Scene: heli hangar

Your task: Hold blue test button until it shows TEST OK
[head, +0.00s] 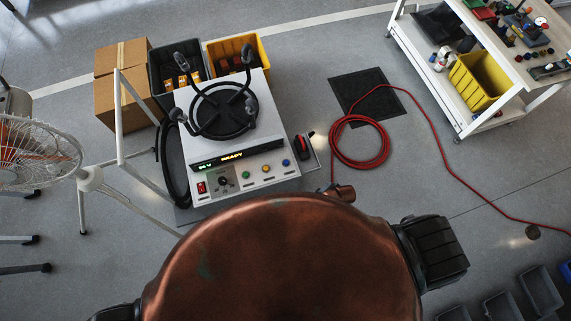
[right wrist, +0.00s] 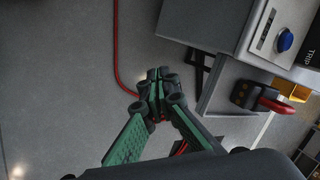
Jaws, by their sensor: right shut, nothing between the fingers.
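The blue test button (head: 286,162) is the rightmost of three round buttons on the sloped front panel of a white tester (head: 222,178). The tester's display (head: 238,154) reads READY in amber, with green characters at its left. In the right wrist view the blue button (right wrist: 285,40) stands out at the upper right, with nothing touching it. My right gripper (right wrist: 158,78), green and dark, is shut and empty over the floor, left of and apart from the tester. In the head view I cannot make out its fingers. My left gripper is not in view.
A red-and-black device (head: 303,146) sits on a side bracket right of the panel. A red cable coil (head: 359,144) lies on the floor beyond it. A fan (head: 38,152) stands left. A white cart (head: 462,105) is at upper right. My copper-coloured body fills the bottom.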

